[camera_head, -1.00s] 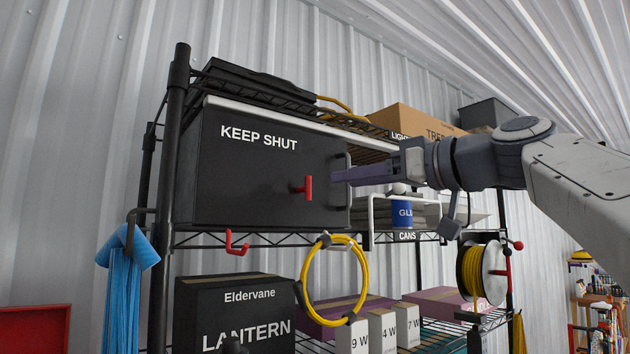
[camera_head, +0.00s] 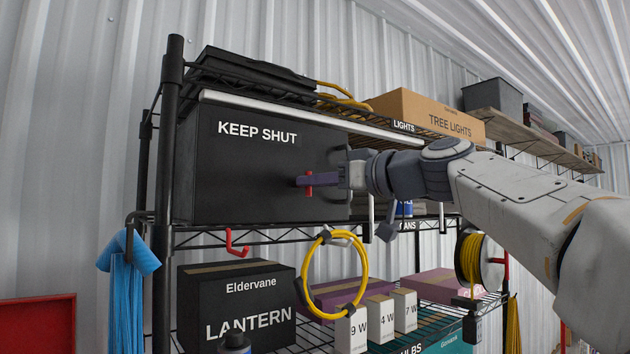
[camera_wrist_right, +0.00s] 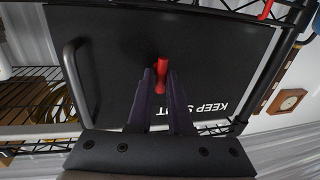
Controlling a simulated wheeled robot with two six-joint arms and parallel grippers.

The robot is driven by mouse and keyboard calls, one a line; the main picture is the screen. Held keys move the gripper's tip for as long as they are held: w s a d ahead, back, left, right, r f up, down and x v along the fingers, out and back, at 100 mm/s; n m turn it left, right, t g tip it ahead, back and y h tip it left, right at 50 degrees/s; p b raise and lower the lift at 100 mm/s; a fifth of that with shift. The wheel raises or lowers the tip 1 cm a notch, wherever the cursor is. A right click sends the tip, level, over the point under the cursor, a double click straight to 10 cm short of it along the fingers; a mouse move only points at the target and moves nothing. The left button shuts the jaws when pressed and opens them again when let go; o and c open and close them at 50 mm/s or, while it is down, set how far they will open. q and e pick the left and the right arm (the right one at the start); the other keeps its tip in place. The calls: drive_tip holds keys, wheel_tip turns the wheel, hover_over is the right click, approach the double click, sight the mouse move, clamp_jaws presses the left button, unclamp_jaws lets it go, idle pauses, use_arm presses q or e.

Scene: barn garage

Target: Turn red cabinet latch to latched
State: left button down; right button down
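The black cabinet (camera_head: 240,185) marked KEEP SHUT sits on the wire shelf with its door flush in its frame. Its red latch handle (camera_head: 309,190) stands upright near the door's right side, partly hidden behind my right gripper's purple fingers. My right gripper (camera_head: 308,180) reaches in from the right at the handle. In the right wrist view the red latch handle (camera_wrist_right: 161,68) lies between the two fingertips (camera_wrist_right: 161,78), one on each side. The fingers look apart with a narrow gap; whether they touch the handle I cannot tell. My left gripper is not in view.
A bar door handle (camera_wrist_right: 75,80) stands beside the latch. A red hook (camera_head: 236,243) and a yellow cable coil (camera_head: 335,275) hang below the cabinet. A blue cloth (camera_head: 127,290) hangs at left. A LANTERN box (camera_head: 237,300) stands on the lower shelf.

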idle(0.3)
drive_tip(key=shift+f+m+b, duration=0.15)
drive_tip(key=shift+m+b, duration=0.65)
drive_tip(key=shift+f+m+t+b, duration=0.1)
drive_tip(key=shift+m+t+b, duration=0.3)
drive_tip(key=shift+m+b, duration=0.7)
drive_tip(key=m+t+b, duration=0.1)
drive_tip(key=m+b, duration=0.1)
drive_tip(key=m, duration=0.3)
drive_tip(key=m+t+b, duration=0.1)
drive_tip(key=m, duration=0.4)
drive_tip(key=m+t+h, duration=0.1)
drive_tip(key=m, duration=0.5)
drive_tip(key=shift+f+p, duration=0.15)
drive_tip(key=shift+p, duration=0.15)
drive_tip(key=shift+m, duration=0.3)
drive_tip(key=c, duration=0.8)
unclamp_jaws()
drive_tip(key=shift+c, duration=0.2)
